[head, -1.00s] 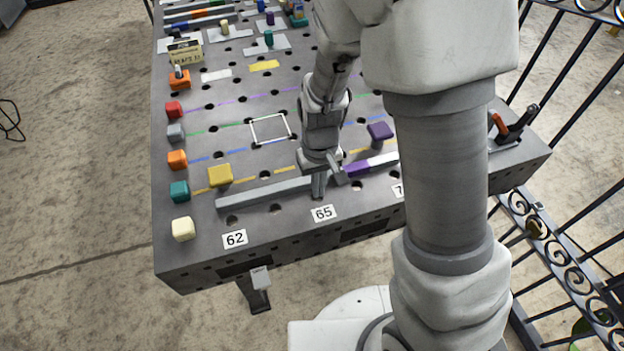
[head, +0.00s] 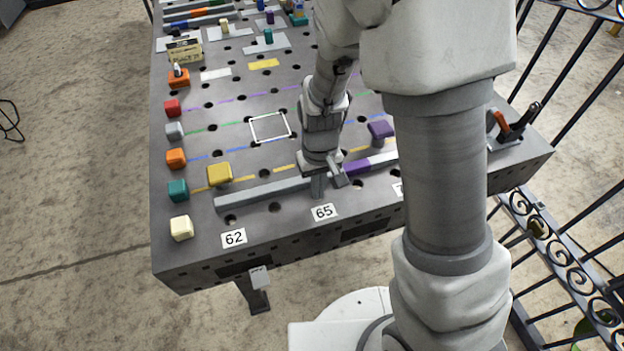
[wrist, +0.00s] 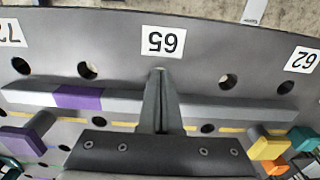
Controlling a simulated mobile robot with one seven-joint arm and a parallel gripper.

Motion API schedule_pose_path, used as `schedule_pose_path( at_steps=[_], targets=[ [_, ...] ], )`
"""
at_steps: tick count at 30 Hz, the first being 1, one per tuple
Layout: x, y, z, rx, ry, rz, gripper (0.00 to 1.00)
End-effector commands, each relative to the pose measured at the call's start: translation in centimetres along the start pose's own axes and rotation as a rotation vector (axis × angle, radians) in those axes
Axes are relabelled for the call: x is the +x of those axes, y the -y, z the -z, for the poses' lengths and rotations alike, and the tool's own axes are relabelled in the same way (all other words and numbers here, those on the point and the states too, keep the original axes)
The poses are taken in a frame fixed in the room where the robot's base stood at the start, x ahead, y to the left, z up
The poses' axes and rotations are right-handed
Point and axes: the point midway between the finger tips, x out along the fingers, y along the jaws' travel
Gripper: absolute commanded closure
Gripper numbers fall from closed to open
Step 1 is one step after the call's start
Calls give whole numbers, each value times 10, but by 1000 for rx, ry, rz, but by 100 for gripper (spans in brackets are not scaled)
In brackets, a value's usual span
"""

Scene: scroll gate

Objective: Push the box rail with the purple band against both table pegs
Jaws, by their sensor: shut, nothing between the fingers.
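The box rail is a long grey bar (head: 265,193) with a purple band (head: 357,167) and a pale part beside it. It lies along the table's front; the wrist view shows the rail (wrist: 225,108) and its purple band (wrist: 78,97). The yellow-topped peg (head: 219,173) and purple-topped peg (head: 380,130) stand on its far side. In the head view, a narrow strip of table shows between rail and each peg. My gripper (head: 318,190) is shut and empty, pointing down at the rail's middle. Its fingertips (wrist: 160,72) reach the rail's near side; contact is unclear.
Coloured blocks, including a cream block (head: 181,228) and a teal block (head: 178,190), line the table's left edge. A white square outline (head: 270,129) lies beyond the rail. Number plates 62 (head: 234,238) and 65 (head: 324,212) mark the front edge. My arm hides the rail's right end.

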Motion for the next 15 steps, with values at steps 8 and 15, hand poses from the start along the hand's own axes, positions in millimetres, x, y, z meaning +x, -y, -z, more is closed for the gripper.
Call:
schedule_pose_path(
  at_steps=[8, 15],
  targets=[
    [5, 0, 0, 0, 0, 0, 100],
    [2, 0, 0, 1, 0, 0, 100]
  ],
)
